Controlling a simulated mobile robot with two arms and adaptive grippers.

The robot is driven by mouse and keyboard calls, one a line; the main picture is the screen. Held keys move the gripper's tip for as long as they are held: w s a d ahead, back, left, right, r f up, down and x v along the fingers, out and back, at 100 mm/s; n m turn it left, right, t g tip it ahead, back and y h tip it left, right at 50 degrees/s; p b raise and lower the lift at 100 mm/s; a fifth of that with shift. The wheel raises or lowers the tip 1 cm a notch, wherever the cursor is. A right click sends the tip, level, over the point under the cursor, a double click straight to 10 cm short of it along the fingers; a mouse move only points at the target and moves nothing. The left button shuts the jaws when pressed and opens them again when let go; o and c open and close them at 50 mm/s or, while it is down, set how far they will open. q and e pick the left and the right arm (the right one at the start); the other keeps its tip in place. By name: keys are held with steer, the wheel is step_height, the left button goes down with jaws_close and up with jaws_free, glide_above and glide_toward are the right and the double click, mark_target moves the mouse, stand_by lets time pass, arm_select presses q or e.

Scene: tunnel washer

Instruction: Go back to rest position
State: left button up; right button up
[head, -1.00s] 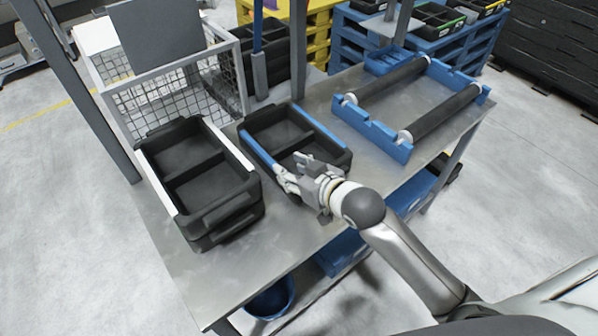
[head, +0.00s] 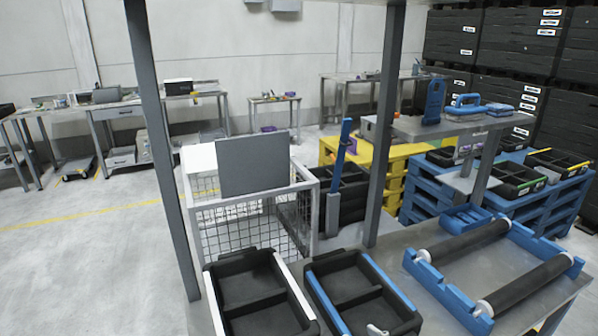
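Only a small pale tip of my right gripper (head: 377,330) shows at the bottom edge of the head view. It is over the front part of the black tray with blue edges (head: 377,268). Its fingers are mostly cut off, so I cannot tell if it is open or shut. My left gripper is not in view. Beside that tray, to the left, stands a black tray with white edges (head: 290,283). Both trays have two compartments that look empty, and they sit on the metal table (head: 392,250).
A blue frame with two dark rollers (head: 437,293) lies on the table's right side. Grey posts (head: 160,150) rise at the table's back. Behind are a wire-mesh cart (head: 230,228), yellow pallets (head: 398,165) and blue pallets (head: 540,208). Open floor (head: 90,265) lies to the left.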

steer(key=s+d+f+m+g+h, duration=0.1)
steer(key=s+d+f+g, duration=0.15)
steer(key=s, duration=0.55)
steer(key=s+d+f+g+h, duration=0.1)
steer(key=s+f+g, duration=0.25)
steer(key=s, duration=0.35)
steer(key=s+d+f+m+g+h, duration=0.15)
steer(key=s+f, duration=0.25)
steer(key=s, duration=0.4)
step_height(320, 180, down, 27)
steer(key=s+n+g, duration=0.1)
steer(key=g, duration=0.1)
steer(key=s+d+f+g, duration=0.1)
steer(key=s+d+f, duration=0.1)
steer(key=s+f, duration=1.3)
steer(key=shift+s+d+f, duration=0.15)
steer(key=shift+s+d, duration=0.25)
steer(key=shift+s, duration=0.4)
steer(key=shift+c, duration=0.6)
steer(key=shift+n, duration=0.25)
